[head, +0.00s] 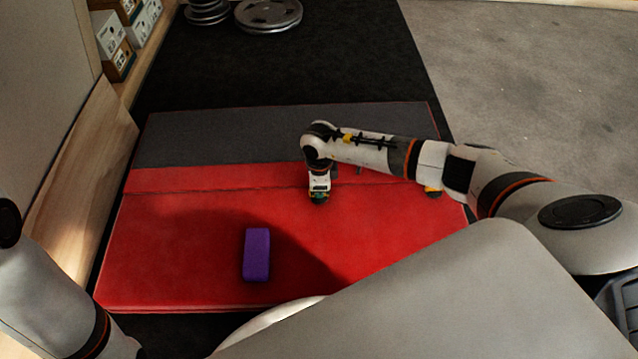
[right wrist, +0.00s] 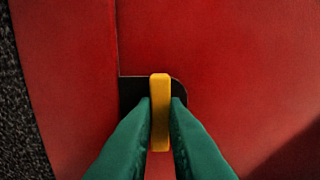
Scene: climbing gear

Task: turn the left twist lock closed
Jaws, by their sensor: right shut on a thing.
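The left twist lock shows in the right wrist view as a yellow lever (right wrist: 160,115) over a black plate (right wrist: 133,90) on the red mat. The lever lies parallel to the nearby seam. My right gripper (right wrist: 161,103) has its green fingers shut on the lever, one on each side. In the head view my right gripper (head: 319,201) points down at the mat's flap edge and hides this lock. Another yellow piece (head: 433,191), perhaps the other lock, shows partly beneath my right arm. My left gripper is outside the view.
The red and grey mat (head: 190,285) lies on a dark floor. A purple block (head: 257,254) rests on its near part. Weight plates (head: 268,14) lie at the back, and a shelf with boxes (head: 112,35) stands at the left. Red surface left of the block is clear.

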